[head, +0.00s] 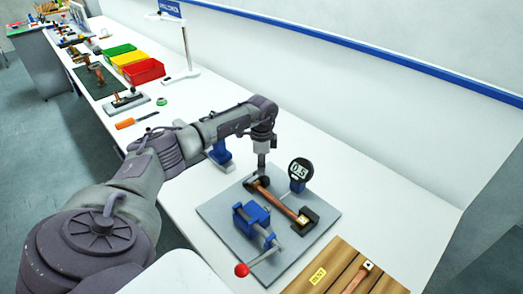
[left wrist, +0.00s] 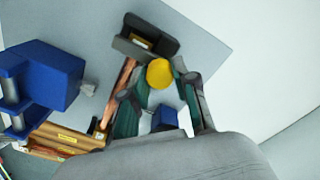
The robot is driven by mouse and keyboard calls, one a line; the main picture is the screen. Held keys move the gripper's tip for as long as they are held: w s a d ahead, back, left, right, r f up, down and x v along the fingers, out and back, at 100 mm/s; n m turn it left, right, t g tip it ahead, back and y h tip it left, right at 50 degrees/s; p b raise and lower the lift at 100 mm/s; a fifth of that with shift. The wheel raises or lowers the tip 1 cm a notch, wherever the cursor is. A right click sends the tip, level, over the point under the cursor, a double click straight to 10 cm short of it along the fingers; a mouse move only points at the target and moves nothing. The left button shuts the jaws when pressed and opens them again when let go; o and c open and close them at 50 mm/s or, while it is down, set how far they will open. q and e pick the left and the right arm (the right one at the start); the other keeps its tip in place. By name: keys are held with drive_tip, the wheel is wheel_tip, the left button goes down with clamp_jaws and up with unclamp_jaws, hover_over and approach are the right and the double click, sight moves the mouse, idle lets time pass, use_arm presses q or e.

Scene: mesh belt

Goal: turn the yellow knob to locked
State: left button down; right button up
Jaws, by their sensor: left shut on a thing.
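The yellow knob (left wrist: 159,73) shows as a round disc between the two fingers of my left gripper (left wrist: 160,80) in the left wrist view. The fingers are shut on it. In the head view my left gripper (head: 262,180) points down at the far edge of a grey plate (head: 225,213), and it hides the knob there. I cannot read any locked or unlocked mark. My right gripper is in neither view.
A gauge reading 0.5 (head: 300,169) stands just right of my left gripper. A copper bar (head: 280,202) runs to a black block (head: 311,214). A blue vise (head: 251,218) with a red-tipped handle (head: 242,270) stands nearby. A wooden tray (head: 333,263) lies in front.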

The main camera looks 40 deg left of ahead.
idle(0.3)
use_arm(q)
drive_tip(key=c, duration=0.9)
unclamp_jaws()
wheel_tip(320, 180, up, 12)
